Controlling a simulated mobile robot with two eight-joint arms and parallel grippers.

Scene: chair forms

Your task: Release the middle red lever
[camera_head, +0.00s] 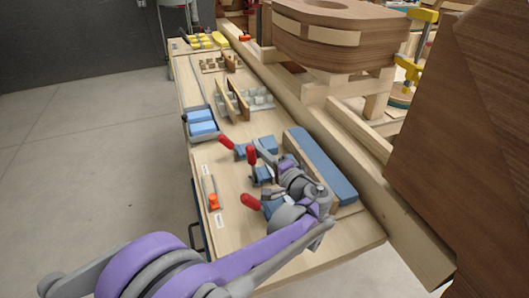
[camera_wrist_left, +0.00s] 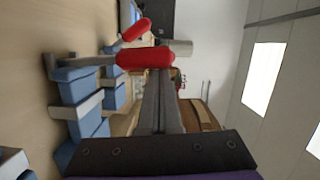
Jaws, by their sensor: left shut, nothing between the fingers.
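Three red-handled levers stand on blue clamp blocks on the wooden bench. The middle red lever (camera_head: 251,156) points up in the head view, between the far red lever (camera_head: 226,142) and the near red lever (camera_head: 249,203). My left gripper (camera_head: 262,149) is shut and empty, its fingertips close to the right side of the middle lever's handle. In the left wrist view, the red handle (camera_wrist_left: 143,58) lies across the tips of my shut fingers (camera_wrist_left: 163,75); whether they touch is unclear. Another red handle (camera_wrist_left: 136,30) shows beyond it. My right gripper is out of view.
A long blue block (camera_head: 322,165) lies right of the clamps, beside a thick wooden beam (camera_head: 340,135). A blue bin (camera_head: 203,125) and an orange-handled tool (camera_head: 213,200) lie to the left. A large brown wooden panel (camera_head: 460,130) stands at right.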

